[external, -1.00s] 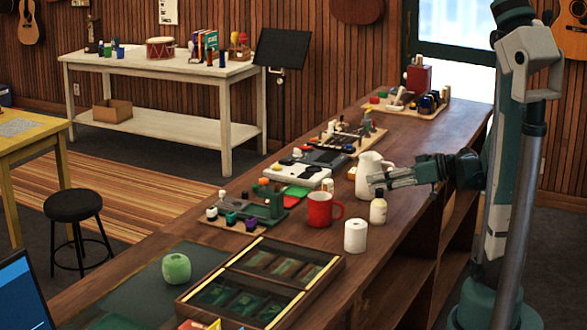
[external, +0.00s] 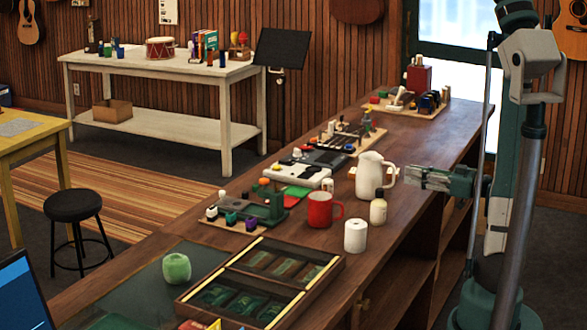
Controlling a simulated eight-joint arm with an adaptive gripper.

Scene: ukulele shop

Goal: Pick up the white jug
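The white jug (external: 369,178) stands upright on the long brown counter, with its handle on the right side. My gripper (external: 409,178) is level with the jug's body, just to the right of the handle, and points left at it. A small gap shows between the fingertips and the handle, and the gripper holds nothing that I can see. The fingers are small and seen from the side, so I cannot tell how far apart they are.
A cream bottle (external: 378,209) stands just in front of the jug. A red mug (external: 320,211) and a white roll (external: 355,236) are nearer the camera. A grey and white device (external: 297,175) lies to the left. The counter behind the jug is mostly clear.

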